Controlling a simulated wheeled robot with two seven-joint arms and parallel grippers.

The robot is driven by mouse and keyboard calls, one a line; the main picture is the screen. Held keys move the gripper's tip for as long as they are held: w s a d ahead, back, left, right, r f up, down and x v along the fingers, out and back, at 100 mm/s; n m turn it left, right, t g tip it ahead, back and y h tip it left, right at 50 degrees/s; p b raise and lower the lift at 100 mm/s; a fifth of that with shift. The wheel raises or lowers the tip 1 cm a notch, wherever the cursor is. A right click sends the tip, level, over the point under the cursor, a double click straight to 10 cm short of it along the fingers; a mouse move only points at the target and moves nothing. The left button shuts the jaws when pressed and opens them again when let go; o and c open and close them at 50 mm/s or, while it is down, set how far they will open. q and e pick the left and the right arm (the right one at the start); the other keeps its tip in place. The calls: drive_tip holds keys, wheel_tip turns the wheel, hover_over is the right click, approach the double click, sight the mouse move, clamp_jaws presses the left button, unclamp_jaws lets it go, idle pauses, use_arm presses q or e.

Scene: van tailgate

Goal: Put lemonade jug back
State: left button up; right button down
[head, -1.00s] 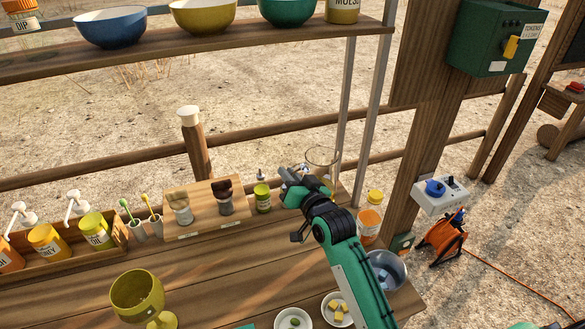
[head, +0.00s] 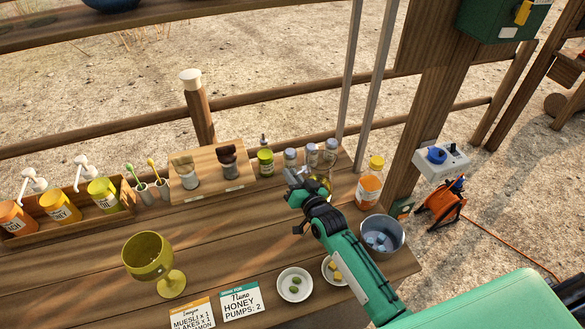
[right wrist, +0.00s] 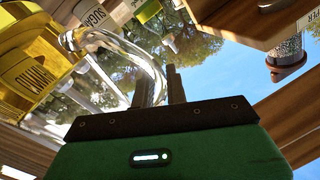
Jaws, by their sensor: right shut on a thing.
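The lemonade jug (head: 322,184) is a clear glass vessel with yellow liquid, at the back right of the wooden counter in the head view. My right gripper (head: 297,178) covers much of it. In the right wrist view my right gripper (right wrist: 160,88) is shut on the jug's clear curved handle (right wrist: 128,46), and the yellow jug body (right wrist: 28,62) fills the left side. The jug's base is hidden, so I cannot tell whether it touches the counter. My left gripper is not in view.
Several small jars (head: 290,158) stand close behind the jug. An orange bottle (head: 369,184), a metal bucket (head: 382,236) and small white bowls (head: 294,284) are nearby. A yellow goblet (head: 150,262) stands left, with two cards (head: 240,301) in front. The middle of the counter is clear.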

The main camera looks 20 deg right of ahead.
drive_tip(key=shift+r, duration=0.15)
drive_tip(key=c, duration=1.8)
unclamp_jaws()
drive_tip(key=shift+f, duration=0.25)
drive_tip(key=shift+c, duration=0.2)
drive_tip(key=o, duration=0.4)
drive_tip(key=shift+s+r, duration=0.1)
drive_tip(key=shift+o, duration=0.2)
drive_tip(key=b+v, duration=0.3)
drive_tip(key=v, duration=0.9)
drive_tip(key=shift+a, duration=0.1)
